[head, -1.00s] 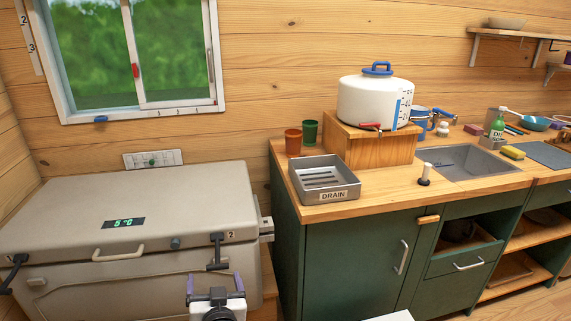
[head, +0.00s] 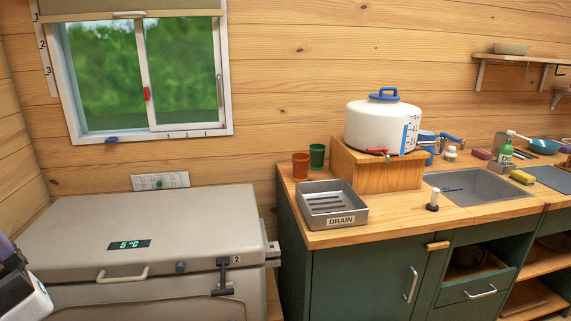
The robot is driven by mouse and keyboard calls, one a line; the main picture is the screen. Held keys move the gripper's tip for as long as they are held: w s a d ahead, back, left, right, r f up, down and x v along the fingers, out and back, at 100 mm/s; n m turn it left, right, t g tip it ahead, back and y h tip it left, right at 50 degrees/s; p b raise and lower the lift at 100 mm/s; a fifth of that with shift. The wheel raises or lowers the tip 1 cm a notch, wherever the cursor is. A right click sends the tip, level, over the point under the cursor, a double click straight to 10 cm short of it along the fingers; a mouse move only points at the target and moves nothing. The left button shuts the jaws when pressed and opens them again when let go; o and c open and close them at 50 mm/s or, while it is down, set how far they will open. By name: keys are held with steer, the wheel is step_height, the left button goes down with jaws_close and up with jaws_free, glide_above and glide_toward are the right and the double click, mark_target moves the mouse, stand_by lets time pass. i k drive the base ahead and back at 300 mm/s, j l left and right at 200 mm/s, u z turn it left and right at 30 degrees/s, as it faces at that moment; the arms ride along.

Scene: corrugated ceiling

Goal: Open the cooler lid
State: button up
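The grey-beige cooler (head: 190,300) stands at the lower left of the head view. Its lid (head: 90,232) is down and shows a green "5 °C" display (head: 129,245). A light handle (head: 122,276) and a small round knob (head: 181,267) are on the lid's front edge. A black latch (head: 222,278) hangs at the right front, by the mark "2". The left front corner of the cooler is hidden behind my arm. Part of my gripper (head: 12,262) shows at the far left edge, cut off by the frame. Its fingertips cannot be made out clearly.
Right of the cooler is a green cabinet (head: 360,285) with a wooden counter. A drain tray (head: 330,203), cups, a white tank (head: 380,125) and a sink (head: 475,187) are on it. A window (head: 145,75) and a wall socket panel (head: 160,181) are behind the cooler.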

mark_target(106, 239)
steer(key=i+j+u, duration=0.1)
steer(key=u, duration=0.3)
steer(key=i+u, duration=0.1)
steer(key=u, duration=0.25)
steer(key=i+j+u, duration=0.1)
steer(key=u, duration=0.3)
